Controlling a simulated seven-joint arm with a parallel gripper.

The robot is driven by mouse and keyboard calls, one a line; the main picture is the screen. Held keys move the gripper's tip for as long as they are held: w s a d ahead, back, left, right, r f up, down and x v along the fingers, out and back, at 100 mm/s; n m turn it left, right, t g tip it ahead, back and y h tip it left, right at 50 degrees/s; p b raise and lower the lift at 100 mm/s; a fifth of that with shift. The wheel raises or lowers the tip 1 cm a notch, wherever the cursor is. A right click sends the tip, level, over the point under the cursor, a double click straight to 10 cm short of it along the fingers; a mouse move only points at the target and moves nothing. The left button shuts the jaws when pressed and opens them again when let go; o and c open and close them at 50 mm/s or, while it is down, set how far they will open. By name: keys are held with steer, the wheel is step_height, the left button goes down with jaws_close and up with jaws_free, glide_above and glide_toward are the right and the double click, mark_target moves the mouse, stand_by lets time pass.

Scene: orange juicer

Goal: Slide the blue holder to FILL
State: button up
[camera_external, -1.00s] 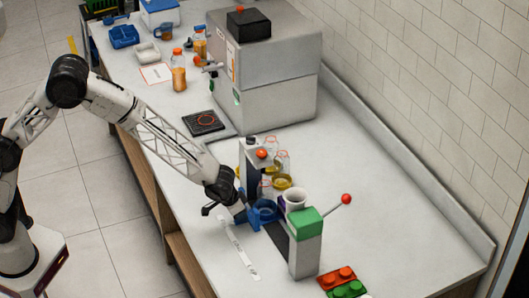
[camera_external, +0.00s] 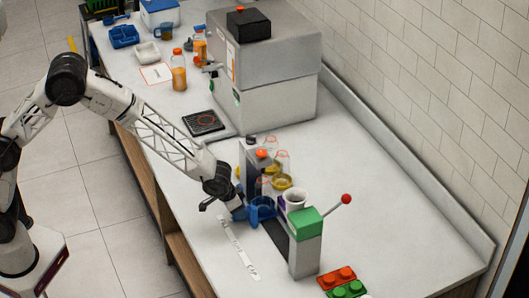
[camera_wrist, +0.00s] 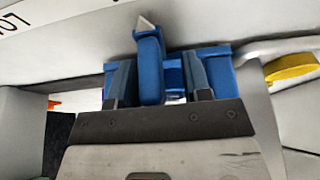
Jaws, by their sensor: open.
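The blue holder (camera_external: 262,212) sits on the dark track between the grey post and the green-topped block, near the track's middle. My gripper (camera_external: 243,211) is low at its left side. In the wrist view my gripper (camera_wrist: 160,85) has its two fingers apart, one on each side of an upright blue part (camera_wrist: 149,65) of the holder, which ends in a pale pointed tip. I cannot tell whether the fingers touch it. A white label strip (camera_external: 238,248) lies on the table in front of the track; its words are too small to read.
The green-topped block (camera_external: 305,224) stands at the track's near end, with a red-knobbed lever (camera_external: 346,199) to its right. A white cup (camera_external: 295,198) and glass jars (camera_external: 281,171) stand behind the track. Red and green button plates (camera_external: 338,277) lie at the near right. The right of the table is clear.

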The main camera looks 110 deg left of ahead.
steer(key=shift+r, duration=0.1)
steer(key=v, duration=0.7)
steer(key=shift+r, duration=0.3)
steer(key=shift+s+d, duration=0.1)
stand_by(0.4)
steer(key=s+d+r+m, duration=0.1)
steer(key=s+d+r, duration=0.45)
steer(key=d, duration=0.35)
steer(key=s+d+r+m+h, duration=0.1)
steer(key=s+d+r+m, duration=0.1)
steer(key=s+d+r, duration=0.45)
steer(key=s+d+r+m, duration=0.1)
steer(key=s+d+r, duration=0.3)
steer(key=d+r, duration=0.45)
steer(key=s+d+m, duration=0.1)
steer(key=s+d, duration=0.5)
steer(key=s, duration=0.3)
steer(key=s+d+m+h, duration=0.1)
steer(key=s+d+m, duration=0.1)
steer(key=s+d, duration=0.5)
steer(key=s+d+r+m+h, duration=0.1)
steer(key=s+d, duration=0.5)
steer(key=s, duration=0.7)
steer(key=shift+d+m+g, duration=0.3)
steer(key=shift+m, duration=0.3)
